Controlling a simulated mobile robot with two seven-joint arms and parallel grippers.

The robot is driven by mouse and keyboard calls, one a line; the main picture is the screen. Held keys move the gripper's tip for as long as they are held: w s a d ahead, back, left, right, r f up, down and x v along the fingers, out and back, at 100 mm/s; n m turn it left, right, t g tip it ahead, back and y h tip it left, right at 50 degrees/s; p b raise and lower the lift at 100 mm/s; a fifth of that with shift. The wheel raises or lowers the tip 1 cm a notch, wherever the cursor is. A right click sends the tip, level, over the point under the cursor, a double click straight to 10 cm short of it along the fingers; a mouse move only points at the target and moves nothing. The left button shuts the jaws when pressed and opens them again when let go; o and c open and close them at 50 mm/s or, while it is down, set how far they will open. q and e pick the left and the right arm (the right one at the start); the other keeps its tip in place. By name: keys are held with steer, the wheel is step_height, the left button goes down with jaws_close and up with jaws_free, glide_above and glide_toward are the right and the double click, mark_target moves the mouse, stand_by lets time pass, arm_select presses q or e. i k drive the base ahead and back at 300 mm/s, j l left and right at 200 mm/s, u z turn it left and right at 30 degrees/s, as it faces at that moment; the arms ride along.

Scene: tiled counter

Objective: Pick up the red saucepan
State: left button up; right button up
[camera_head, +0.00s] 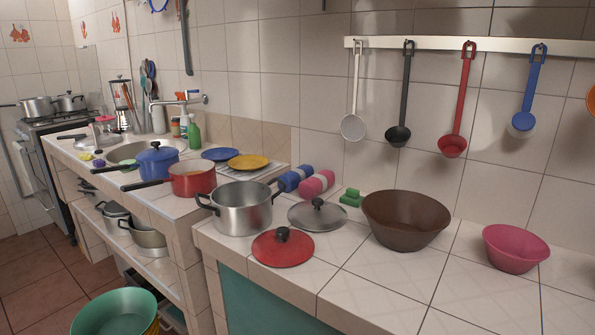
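The red saucepan (193,182) stands upright and uncovered on the tiled counter left of centre. Its dark handle points left toward the counter's front edge. A silver pot (242,208) stands just to its right and nearer, and a blue lidded pan (157,163) stands behind it to the left. A red lid with a dark knob (283,249) lies flat on the nearer counter. Neither of my grippers shows in the head view.
A grey lid (317,216), brown bowl (405,219) and pink bowl (515,249) sit on the right counter. Blue and yellow plates (248,162) lie behind the saucepan. Several ladles hang on the wall. A green tub (115,314) stands low at front left. The right front counter is clear.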

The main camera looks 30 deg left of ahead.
mark_target(188, 177)
steer(key=u, duration=1.7)
